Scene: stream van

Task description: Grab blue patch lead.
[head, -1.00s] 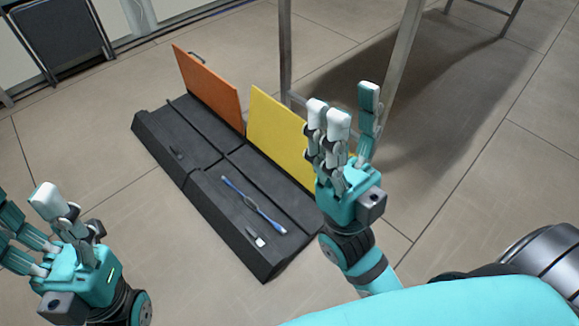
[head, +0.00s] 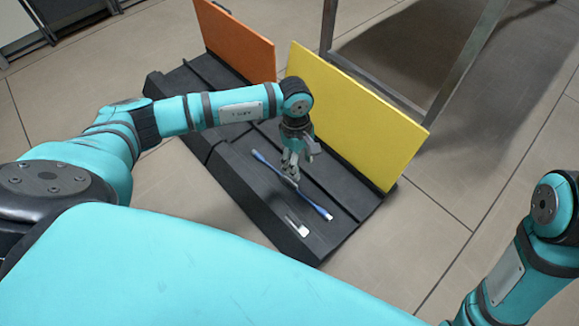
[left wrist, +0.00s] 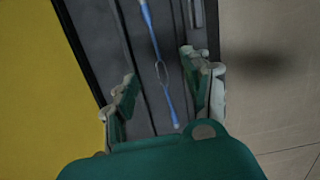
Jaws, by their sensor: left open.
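The blue patch lead (head: 317,207) lies in the near channel of a black open floor trough (head: 245,185). It is thin, with a dark loop or tied part in the middle. My left gripper (head: 291,172) points down over the middle of the lead and hides part of it. In the left wrist view the lead (left wrist: 150,27) runs between the spread fingers of my left gripper (left wrist: 160,72), with space on both sides. The fingers are open and hold nothing. My right arm shows at the right edge, but its gripper is out of the picture.
A small white-and-grey item (head: 297,226) lies in the trough near the lead's near end. A yellow panel (head: 360,115) and an orange panel (head: 235,42) stand along the trough's far side. A metal table leg (head: 468,62) stands behind. Tiled floor (head: 440,235) is clear at right.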

